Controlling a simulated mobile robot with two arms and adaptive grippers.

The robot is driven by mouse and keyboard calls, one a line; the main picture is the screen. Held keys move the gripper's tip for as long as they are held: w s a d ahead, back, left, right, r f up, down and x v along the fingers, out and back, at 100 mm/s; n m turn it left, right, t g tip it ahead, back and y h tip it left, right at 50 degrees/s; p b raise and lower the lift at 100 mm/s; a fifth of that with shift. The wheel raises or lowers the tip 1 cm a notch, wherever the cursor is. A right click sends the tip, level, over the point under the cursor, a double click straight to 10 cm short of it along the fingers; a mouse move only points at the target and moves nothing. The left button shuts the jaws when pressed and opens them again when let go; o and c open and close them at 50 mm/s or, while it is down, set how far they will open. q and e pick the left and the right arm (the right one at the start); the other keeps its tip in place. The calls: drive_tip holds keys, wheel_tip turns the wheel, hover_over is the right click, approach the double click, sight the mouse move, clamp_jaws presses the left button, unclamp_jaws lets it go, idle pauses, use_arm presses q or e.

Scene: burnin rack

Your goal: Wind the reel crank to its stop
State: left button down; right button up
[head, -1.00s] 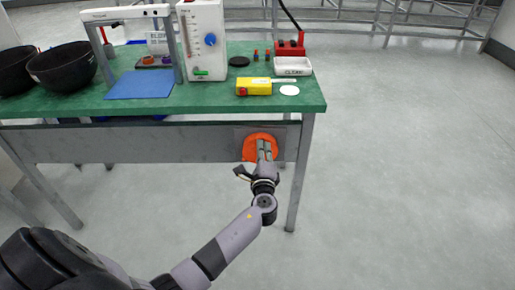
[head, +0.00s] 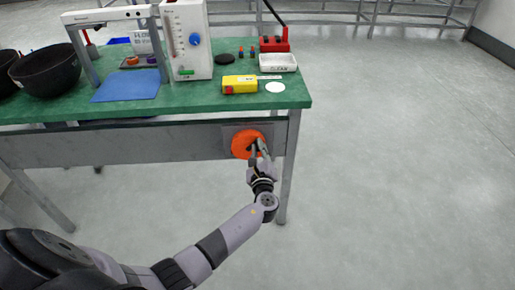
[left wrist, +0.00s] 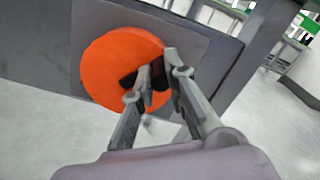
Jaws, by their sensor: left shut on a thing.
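The orange reel (head: 241,144) is mounted on a grey plate on the front apron of the bench. It also shows in the left wrist view as an orange disc (left wrist: 110,62). My left gripper (head: 257,149) is at the right part of the reel. In the left wrist view my left gripper (left wrist: 157,80) has its fingers around a dark crank part (left wrist: 128,80) and is shut on it; the fingers hide most of the crank. My right gripper is not in view.
The green bench top (head: 130,107) above holds a yellow box (head: 241,84), a white tray (head: 278,62), a blue mat (head: 128,86) and a white instrument (head: 187,55). A bench leg (head: 287,175) stands just right of the reel. The floor to the right is clear.

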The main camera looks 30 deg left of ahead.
use_arm(q)
drive_tip(key=shift+d, duration=0.1)
idle(0.3)
drive_tip(key=c, duration=1.6)
unclamp_jaws()
drive_tip(key=v, duration=1.2)
